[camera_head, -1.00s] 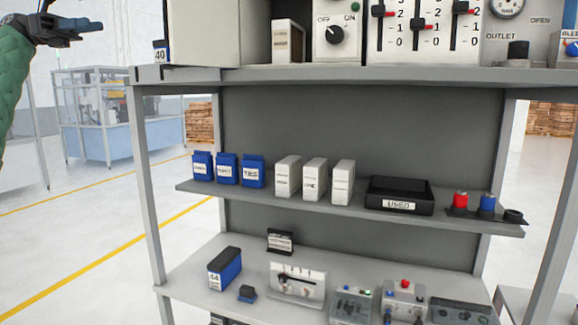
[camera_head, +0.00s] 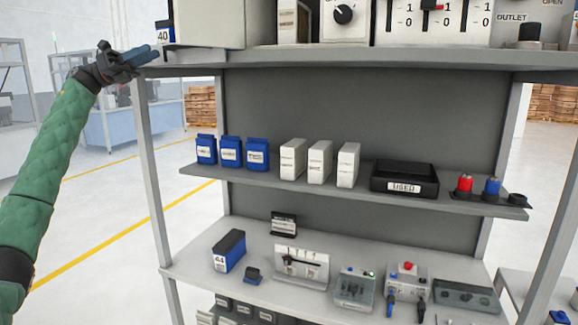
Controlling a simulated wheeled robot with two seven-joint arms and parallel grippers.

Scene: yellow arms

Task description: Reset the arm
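My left arm, in a green padded sleeve, comes in from the left edge. Its dark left gripper (camera_head: 130,63) is at the upper left end of the grey shelf rack (camera_head: 150,190), close to the top board's corner. Its fingers point right and look dark blue. I cannot tell whether they are parted or touching the rack, and no held thing can be made out. My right gripper is not in view.
The middle shelf holds blue boxes (camera_head: 230,152), white boxes (camera_head: 320,162) and a black "USED" tray (camera_head: 404,181). Below are a blue box marked 44 (camera_head: 228,251) and control units. A panel with a black knob (camera_head: 343,14) stands on top. Open floor lies left.

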